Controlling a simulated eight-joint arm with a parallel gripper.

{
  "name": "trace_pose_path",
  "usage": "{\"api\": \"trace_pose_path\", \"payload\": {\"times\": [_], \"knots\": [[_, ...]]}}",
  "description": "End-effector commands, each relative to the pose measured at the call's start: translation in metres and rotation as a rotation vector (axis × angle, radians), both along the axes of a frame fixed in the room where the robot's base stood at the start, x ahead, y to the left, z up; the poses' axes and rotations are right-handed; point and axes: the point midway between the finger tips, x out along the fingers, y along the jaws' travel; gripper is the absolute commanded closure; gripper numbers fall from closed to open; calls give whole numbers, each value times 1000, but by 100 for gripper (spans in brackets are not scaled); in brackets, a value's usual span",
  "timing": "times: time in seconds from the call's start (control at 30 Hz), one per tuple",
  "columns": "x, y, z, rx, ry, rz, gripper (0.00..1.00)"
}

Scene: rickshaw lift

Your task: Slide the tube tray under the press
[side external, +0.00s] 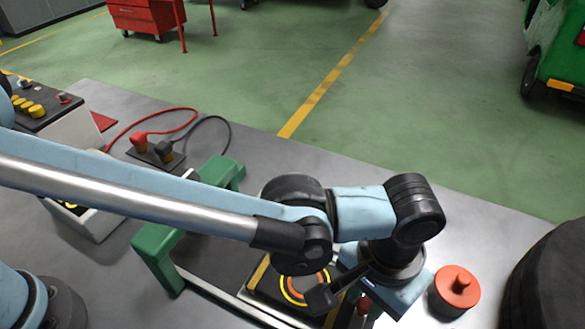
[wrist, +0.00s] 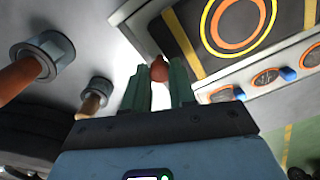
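A dark plate with yellow stripes and a yellow-and-orange ring (side external: 305,287) lies partly under my arm in the side view. In the wrist view the ringed panel (wrist: 283,53) has a pale rim and small dials with blue knobs. I cannot tell for sure which part is the tube tray. My gripper (wrist: 158,75) points down at the panel's near edge, its green fingers apart. A small orange-red knob (wrist: 159,70) shows between the fingertips; contact is unclear. A green frame (side external: 158,255), perhaps the press, stands left of the plate, partly hidden by my arm.
An orange-red capped piece (side external: 457,288) stands right of my gripper. A dark tyre (side external: 555,280) is at the right edge. Red and black cable clamps (side external: 150,145) and a button box (side external: 35,105) sit at the left. The bench's back right is clear.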

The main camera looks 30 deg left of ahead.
Motion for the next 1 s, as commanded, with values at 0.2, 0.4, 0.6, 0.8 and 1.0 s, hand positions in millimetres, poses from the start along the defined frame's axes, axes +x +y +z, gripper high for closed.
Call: {"api": "trace_pose_path", "payload": {"times": [0.2, 0.4, 0.6, 0.8, 1.0], "knots": [[0, 0, 0, 0, 0, 0, 100], [0, 1, 0, 0, 0, 0, 100], [0, 19, 1, 1, 0, 2, 100], [0, 62, 1, 1, 1, 5, 100], [0, 109, 1, 2, 1, 5, 100]]}}
